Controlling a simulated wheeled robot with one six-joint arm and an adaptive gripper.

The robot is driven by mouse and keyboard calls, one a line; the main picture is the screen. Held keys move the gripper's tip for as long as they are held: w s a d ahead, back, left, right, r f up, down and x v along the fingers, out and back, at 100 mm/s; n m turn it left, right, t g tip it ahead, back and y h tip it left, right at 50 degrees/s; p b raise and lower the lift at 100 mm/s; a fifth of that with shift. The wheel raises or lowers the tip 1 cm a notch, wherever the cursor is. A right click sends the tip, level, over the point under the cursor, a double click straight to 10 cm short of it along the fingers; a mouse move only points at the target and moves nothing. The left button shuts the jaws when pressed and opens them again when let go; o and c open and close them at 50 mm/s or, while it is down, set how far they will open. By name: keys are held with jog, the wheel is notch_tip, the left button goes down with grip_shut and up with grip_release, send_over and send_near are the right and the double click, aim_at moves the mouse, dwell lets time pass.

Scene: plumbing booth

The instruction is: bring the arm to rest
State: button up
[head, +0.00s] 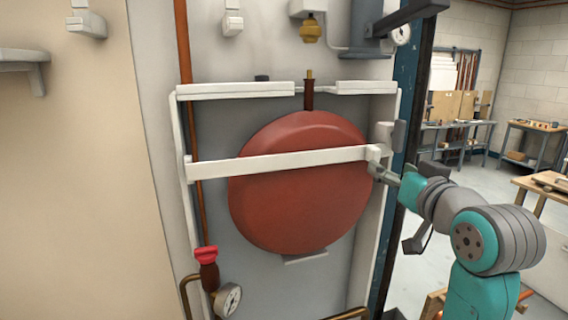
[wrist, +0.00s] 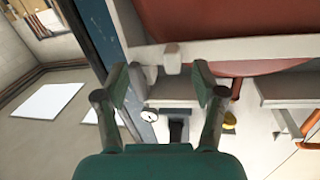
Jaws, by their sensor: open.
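My gripper (head: 380,173) is at the right side of the white frame, beside the right end of a white crossbar (head: 275,162). The crossbar lies across the front of a round red tank (head: 300,205). In the wrist view my gripper (wrist: 160,83) is open, its two dark fingers spread wide with nothing held between them. The crossbar (wrist: 230,50) shows just beyond the fingertips, with a small white block on it in line with the gap. I cannot tell whether a finger touches it. My arm reaches in from the lower right.
A dark blue post (head: 408,110) stands close to my gripper. A pressure gauge (head: 228,299) and red-handled valve (head: 206,262) are at lower left of the tank. Workbenches (head: 540,140) stand at the back right. Open floor (head: 440,255) lies right of the post.

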jog(key=s+f+m+h, duration=0.1)
jog(key=s+f, duration=0.4)
jog(key=f, duration=0.7)
jog(key=s+a+f+g, duration=0.1)
jog(key=s+f, duration=0.4)
jog(key=f, duration=0.7)
jog(key=s+f+m+h, duration=0.1)
jog(key=s+f, duration=0.4)
jog(key=f, duration=0.7)
jog(key=s+f, duration=0.4)
jog(key=s, duration=0.5)
jog(key=s+f, duration=0.5)
jog(key=s, duration=0.3)
jog(key=s+a+r+n+g, duration=0.1)
jog(key=s+n, duration=0.1)
jog(key=s, duration=1.6)
jog(key=shift+r+g, duration=0.3)
jog(key=shift+r, duration=0.1)
